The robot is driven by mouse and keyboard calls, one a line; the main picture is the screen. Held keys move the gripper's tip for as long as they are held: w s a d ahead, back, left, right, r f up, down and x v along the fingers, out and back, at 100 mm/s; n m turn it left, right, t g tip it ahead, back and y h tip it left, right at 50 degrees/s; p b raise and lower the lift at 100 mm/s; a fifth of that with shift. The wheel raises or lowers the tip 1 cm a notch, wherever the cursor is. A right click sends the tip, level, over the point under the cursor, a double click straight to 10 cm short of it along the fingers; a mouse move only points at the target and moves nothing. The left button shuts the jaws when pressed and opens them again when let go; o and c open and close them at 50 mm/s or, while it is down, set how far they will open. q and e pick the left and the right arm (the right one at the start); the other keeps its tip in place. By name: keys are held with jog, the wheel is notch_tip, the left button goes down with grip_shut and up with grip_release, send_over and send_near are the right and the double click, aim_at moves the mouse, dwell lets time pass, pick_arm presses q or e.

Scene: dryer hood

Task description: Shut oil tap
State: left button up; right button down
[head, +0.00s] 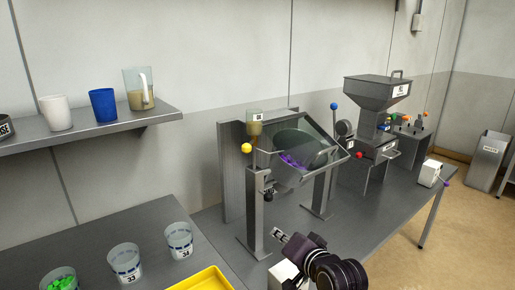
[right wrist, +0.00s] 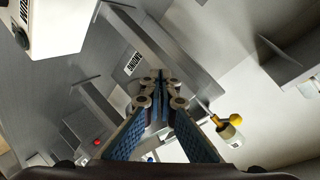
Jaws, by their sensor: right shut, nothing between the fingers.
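A small oil reservoir (head: 254,125) with amber contents stands on top of a grey post of the hooded drum machine. A yellow ball knob (head: 246,148) sits just below it on the left; I take it for the oil tap handle. The knob also shows in the right wrist view (right wrist: 237,119), right of the fingers. My right gripper (head: 278,237) is in front of the machine, below and to the right of the knob, apart from it. Its fingertips (right wrist: 160,82) meet with nothing between them. My left gripper is out of view.
The machine's tilted clear hood (head: 312,140) covers a drum with purple pieces. A grey hopper machine (head: 375,92) stands behind to the right. Labelled cups (head: 179,240) and a yellow tray (head: 205,279) are at the front left. A shelf (head: 90,130) holds mugs and a jug.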

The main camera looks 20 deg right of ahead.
aim_at(249, 145)
jog(key=w+d+r+m+t, duration=0.2)
jog(key=w+r+m+t, duration=0.15)
jog(key=r, duration=0.55)
jog(key=w+d+r+m+t, duration=0.1)
jog(key=w+r+m+t, duration=0.3)
jog(key=r, duration=0.6)
jog(key=w+n+g+p, duration=0.1)
jog(key=w+g+p, duration=0.15)
jog(key=w, duration=0.85)
jog(key=a, duration=0.1)
jog(key=s+a+p, duration=0.1)
jog(key=a, duration=0.1)
jog(key=shift+s+a+f+p, duration=0.2)
jog(key=shift+a+f+p, duration=0.05)
jog(key=shift+a+p, duration=0.15)
